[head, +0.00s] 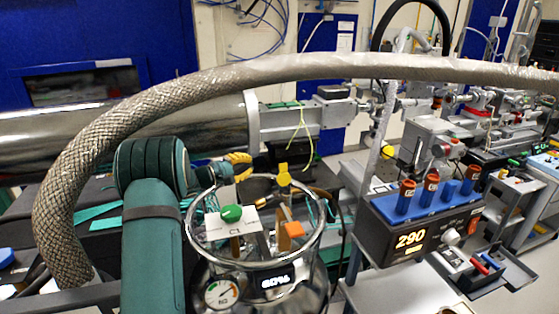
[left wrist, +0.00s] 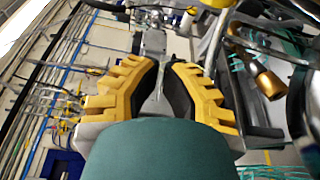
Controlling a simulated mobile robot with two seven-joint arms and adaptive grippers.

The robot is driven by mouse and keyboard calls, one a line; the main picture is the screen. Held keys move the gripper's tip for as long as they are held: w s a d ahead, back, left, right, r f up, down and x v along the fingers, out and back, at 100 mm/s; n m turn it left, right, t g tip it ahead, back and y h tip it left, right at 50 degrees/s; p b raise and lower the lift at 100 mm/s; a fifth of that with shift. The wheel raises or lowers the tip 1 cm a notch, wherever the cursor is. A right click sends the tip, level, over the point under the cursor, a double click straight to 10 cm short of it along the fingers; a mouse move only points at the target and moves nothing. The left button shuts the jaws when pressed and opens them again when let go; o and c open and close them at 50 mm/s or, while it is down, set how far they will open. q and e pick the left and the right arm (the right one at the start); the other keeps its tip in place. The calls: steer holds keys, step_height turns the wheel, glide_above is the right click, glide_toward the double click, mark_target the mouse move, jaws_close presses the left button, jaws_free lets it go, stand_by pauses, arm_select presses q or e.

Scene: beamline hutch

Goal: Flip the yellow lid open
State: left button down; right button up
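A small yellow disc-like piece (head: 283,176), which looks like the yellow lid, stands at the far rim of a round glass vessel (head: 318,232) in the head view. I cannot tell from here how it is hinged. I cannot make out the lid for sure in that view. My right gripper is not in view.
A thick braided hose (head: 200,88) arches overhead. A control box reading 290 (head: 400,235) with upright vials stands to the right.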

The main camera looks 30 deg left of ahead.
mark_target(284, 175)
arm_select(q)
steer(key=w+d+b, duration=0.6)
steer(key=b, duration=0.1)
steer(key=shift+w+d+b, duration=0.25)
steer(key=shift+b, duration=0.1)
stand_by(0.4)
steer(key=p, duration=0.1)
steer(key=s+d+p, duration=0.1)
steer(key=p, duration=0.1)
steer(key=shift+d+r+m, duration=0.15)
steer(key=shift+r+m, duration=0.1)
steer(key=shift+m, duration=0.15)
stand_by(0.3)
